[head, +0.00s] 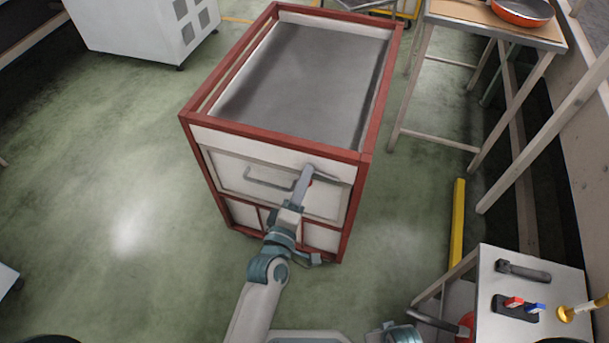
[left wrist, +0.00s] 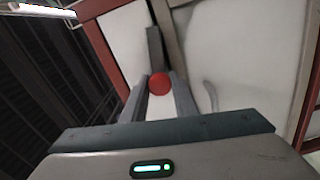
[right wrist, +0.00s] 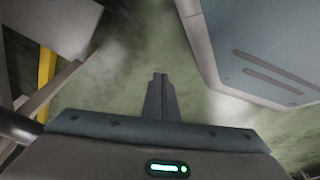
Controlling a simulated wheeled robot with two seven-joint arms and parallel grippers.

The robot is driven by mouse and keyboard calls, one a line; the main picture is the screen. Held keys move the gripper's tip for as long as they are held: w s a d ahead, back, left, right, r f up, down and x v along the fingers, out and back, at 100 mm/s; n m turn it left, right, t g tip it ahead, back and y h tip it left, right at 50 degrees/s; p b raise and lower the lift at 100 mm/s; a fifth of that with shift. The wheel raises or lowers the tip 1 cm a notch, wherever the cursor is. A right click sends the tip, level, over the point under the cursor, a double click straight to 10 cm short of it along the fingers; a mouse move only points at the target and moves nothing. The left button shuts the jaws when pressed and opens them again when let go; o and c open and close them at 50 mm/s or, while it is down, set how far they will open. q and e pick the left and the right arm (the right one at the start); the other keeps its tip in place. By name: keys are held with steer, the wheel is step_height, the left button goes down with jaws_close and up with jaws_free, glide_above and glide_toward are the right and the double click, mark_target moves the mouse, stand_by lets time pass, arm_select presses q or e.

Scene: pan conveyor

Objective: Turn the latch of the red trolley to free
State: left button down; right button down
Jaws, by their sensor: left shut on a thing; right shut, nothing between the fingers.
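The red trolley (head: 365,160) has a red frame, white panels and a grey recessed top. Its front panel carries the latch, a round red knob (left wrist: 159,83) with a dark grey bar (left wrist: 154,48) beyond it in the left wrist view. My left gripper (head: 304,177) is at the upper right of the front panel, its fingers on both sides of the knob and shut on it. In the head view the fingers hide most of the latch. My right gripper (right wrist: 160,82) is shut and empty above the green floor, away from the trolley.
A grey bar handle (head: 268,183) is on the trolley front, left of the latch. A table (head: 470,15) with a red pan (head: 522,10) stands at upper right. Floor left of the trolley is clear.

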arm_select(q)
steer(key=shift+n, duration=0.6)
steer(key=shift+p, duration=0.3)
steer(key=shift+n, duration=0.5)
arm_select(e)
steer(key=shift+s+f, duration=0.25)
steer(key=shift+f, duration=0.5)
arm_select(q)
steer(key=c, duration=1.4)
jaws_free()
steer(key=shift+c, duration=0.2)
steer(key=shift+s+f, duration=0.1)
